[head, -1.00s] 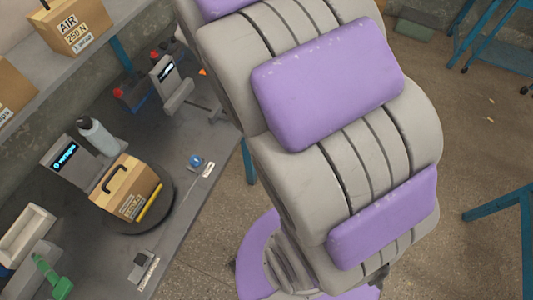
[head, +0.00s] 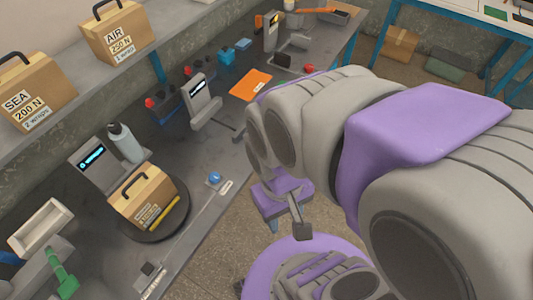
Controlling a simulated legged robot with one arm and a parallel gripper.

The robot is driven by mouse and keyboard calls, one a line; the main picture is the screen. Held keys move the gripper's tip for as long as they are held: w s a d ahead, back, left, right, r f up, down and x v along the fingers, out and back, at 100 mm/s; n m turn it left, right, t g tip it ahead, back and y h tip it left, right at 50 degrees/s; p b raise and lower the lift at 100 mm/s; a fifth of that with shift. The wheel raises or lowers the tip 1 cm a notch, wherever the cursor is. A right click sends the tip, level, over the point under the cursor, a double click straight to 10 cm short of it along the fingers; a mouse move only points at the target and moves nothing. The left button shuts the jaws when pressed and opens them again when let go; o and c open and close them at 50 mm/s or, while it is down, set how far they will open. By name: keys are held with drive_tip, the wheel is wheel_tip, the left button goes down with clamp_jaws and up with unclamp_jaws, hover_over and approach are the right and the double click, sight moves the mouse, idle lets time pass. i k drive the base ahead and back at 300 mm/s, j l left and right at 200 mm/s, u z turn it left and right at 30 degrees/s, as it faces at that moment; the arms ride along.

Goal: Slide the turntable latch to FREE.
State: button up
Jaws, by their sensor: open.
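The turntable (head: 183,213) is a dark round disc on the grey bench, with a cardboard box (head: 143,196) with a black handle on it. A small grey block with a label strip (head: 150,279) sits at the bench edge in front of it. A blue knob (head: 215,178) with a white label (head: 226,187) sits right of the turntable. I cannot tell which of these is the latch, and the labels are too small to read. My gripper (head: 286,214) is open and empty beyond the bench's front edge, right of the blue knob. Its second finger is not clearly seen.
A grey display stand (head: 93,160) and a bottle (head: 125,142) stand behind the turntable. Another stand (head: 200,100) and an orange sheet (head: 251,84) lie farther along. The shelf (head: 150,57) overhangs the back.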

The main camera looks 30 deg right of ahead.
sight(148, 269)
drive_tip(key=k+u, duration=0.15)
drive_tip(key=u, duration=1.4)
